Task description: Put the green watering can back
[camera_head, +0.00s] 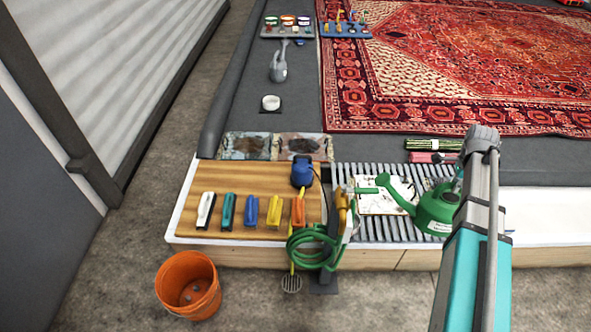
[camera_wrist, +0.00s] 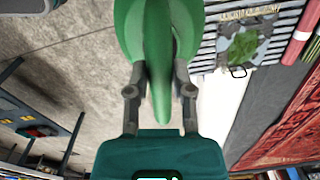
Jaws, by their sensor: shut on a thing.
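The green watering can (camera_head: 432,212) appears over the right part of the slatted grey rack in the head view, its spout pointing left. My arm covers its right side there. In the wrist view the can (camera_wrist: 130,28) is at the top centre, and its green handle passes between my fingers. My gripper (camera_wrist: 160,92) is shut on that handle. My gripper is hidden behind my arm in the head view. Whether the can touches the rack cannot be told.
A wooden board (camera_head: 235,180) with several coloured brushes lies left of the slatted rack (camera_head: 350,232). A coiled green hose (camera_head: 312,248) hangs at the front edge. An orange bucket (camera_head: 188,284) stands on the floor. A red rug (camera_head: 450,65) covers the back right.

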